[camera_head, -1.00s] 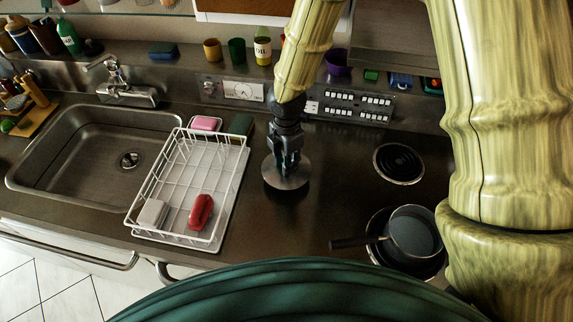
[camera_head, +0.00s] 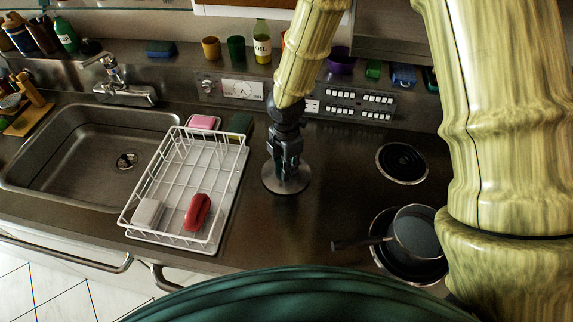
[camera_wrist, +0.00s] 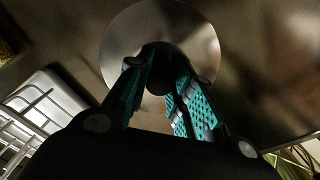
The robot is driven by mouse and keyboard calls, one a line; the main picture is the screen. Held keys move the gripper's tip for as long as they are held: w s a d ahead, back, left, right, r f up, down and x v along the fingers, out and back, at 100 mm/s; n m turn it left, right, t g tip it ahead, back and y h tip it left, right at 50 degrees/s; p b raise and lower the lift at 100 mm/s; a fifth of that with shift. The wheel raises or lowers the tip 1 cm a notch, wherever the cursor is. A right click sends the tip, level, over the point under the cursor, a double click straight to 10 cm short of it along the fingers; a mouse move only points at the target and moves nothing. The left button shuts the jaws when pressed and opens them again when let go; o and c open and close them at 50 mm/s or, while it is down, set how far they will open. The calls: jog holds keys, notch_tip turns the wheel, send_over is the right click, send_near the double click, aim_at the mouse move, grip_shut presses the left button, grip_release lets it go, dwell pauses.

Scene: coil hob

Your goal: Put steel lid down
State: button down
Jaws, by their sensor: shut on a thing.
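The steel lid (camera_head: 272,184) is a round shiny disc at the middle of the dark worktop, between the dish rack and the hob. My gripper (camera_head: 286,172) points down over it and is shut on its knob. In the wrist view the lid (camera_wrist: 118,48) spreads out beyond my gripper's teal-padded fingers (camera_wrist: 160,82), with the dark knob between them. The lid looks level and very close to the worktop; I cannot tell whether it touches. The fingers hide part of the lid.
A white wire dish rack (camera_head: 232,150) with a red item (camera_head: 197,212) stands left of the lid, beside the sink (camera_head: 60,165). A dark pan (camera_head: 415,235) sits on the front coil at right; the rear coil (camera_head: 402,162) is bare. Worktop around the lid is clear.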

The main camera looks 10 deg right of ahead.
jog(key=c, duration=1.3)
grip_release()
jog(key=shift+o, duration=0.2)
notch_tip(320, 180, up, 12)
jog(key=b, duration=0.2)
jog(key=shift+r, duration=0.15)
